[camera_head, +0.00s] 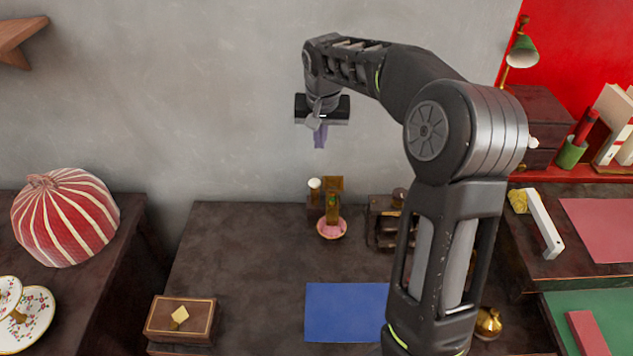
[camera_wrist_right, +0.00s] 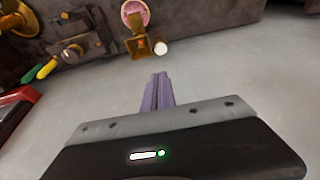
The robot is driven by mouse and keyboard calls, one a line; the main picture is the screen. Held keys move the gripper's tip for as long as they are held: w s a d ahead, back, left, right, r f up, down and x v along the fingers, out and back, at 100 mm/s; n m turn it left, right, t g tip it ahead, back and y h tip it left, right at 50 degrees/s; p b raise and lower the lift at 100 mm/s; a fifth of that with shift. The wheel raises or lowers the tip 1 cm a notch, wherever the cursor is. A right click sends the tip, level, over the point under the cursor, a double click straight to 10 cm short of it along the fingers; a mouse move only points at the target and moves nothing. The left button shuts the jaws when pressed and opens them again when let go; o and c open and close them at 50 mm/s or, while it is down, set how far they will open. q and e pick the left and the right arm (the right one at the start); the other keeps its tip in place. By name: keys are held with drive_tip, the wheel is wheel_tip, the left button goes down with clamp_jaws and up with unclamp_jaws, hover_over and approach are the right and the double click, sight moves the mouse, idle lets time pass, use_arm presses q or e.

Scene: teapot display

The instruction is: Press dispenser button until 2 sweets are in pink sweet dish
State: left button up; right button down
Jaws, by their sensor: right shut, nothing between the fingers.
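The dispenser (camera_head: 333,187) is a small brown and brass-coloured stand near the back of the middle table. A round white knob, seemingly its button (camera_head: 314,183), sits at its left. The pink sweet dish (camera_head: 331,229) stands at its front; I cannot tell how many sweets it holds. My right gripper (camera_head: 320,138) is shut and empty, pointing down above the dispenser and apart from it. The right wrist view shows its closed purple fingers (camera_wrist_right: 157,92), with the white button (camera_wrist_right: 160,48), the dispenser (camera_wrist_right: 138,45) and the pink dish (camera_wrist_right: 134,12) beyond them. My left gripper is out of view.
A dark wooden device (camera_head: 385,222) stands right of the dispenser. A blue mat (camera_head: 345,310) lies in front, and a box with a yellow diamond (camera_head: 180,319) is at the front left. A grey wall (camera_head: 200,100) is behind. My right arm hides part of the table.

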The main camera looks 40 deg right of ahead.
drive_tip(key=shift+f, duration=0.35)
drive_tip(key=p, duration=0.2)
approach(316, 184)
drive_tip(key=x, duration=0.3)
drive_tip(key=w+d+x, duration=0.1)
drive_tip(key=x, duration=0.1)
drive_tip(key=shift+w+f, duration=0.1)
drive_tip(key=shift+f, duration=0.55)
drive_tip(key=shift+f, duration=0.1)
wheel_tip(316, 184, down, 2)
drive_tip(key=shift+a+f+b, duration=0.1)
drive_tip(key=shift+b, duration=0.9)
